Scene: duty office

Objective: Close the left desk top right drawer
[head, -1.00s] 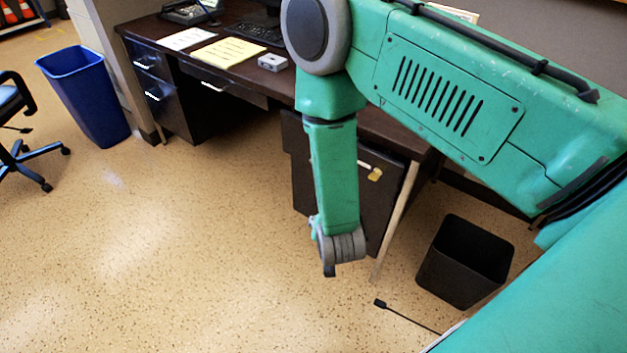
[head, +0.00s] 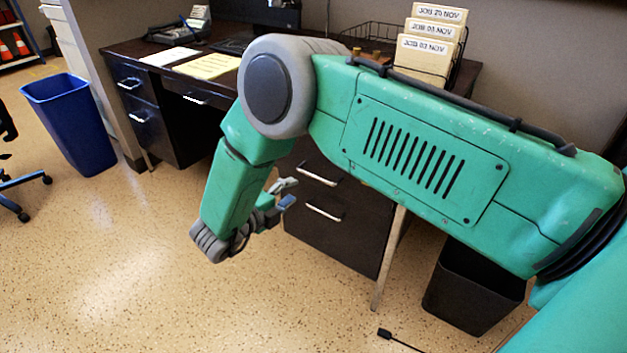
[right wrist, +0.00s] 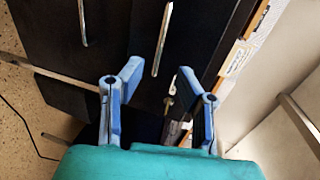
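The dark desk's right drawer stack (head: 345,240) stands below and behind my right arm in the head view. Its upper drawer handle (head: 318,175) and lower handle (head: 324,212) are bright bars. My arm hides the stack's top, so I cannot tell how far the top drawer is out. My right gripper (head: 287,193) is in front of these drawers, fingers spread and empty. In the right wrist view the open fingers (right wrist: 150,88) point toward the dark drawer fronts, with one handle (right wrist: 163,38) beyond them and another handle (right wrist: 83,22) to the left. My left gripper is not in view.
A black bin (head: 470,290) stands right of the drawers, near a pale desk leg (head: 388,262). A blue bin (head: 75,125) is at the left. A file rack (head: 430,55) and papers (head: 208,66) are on the desk.

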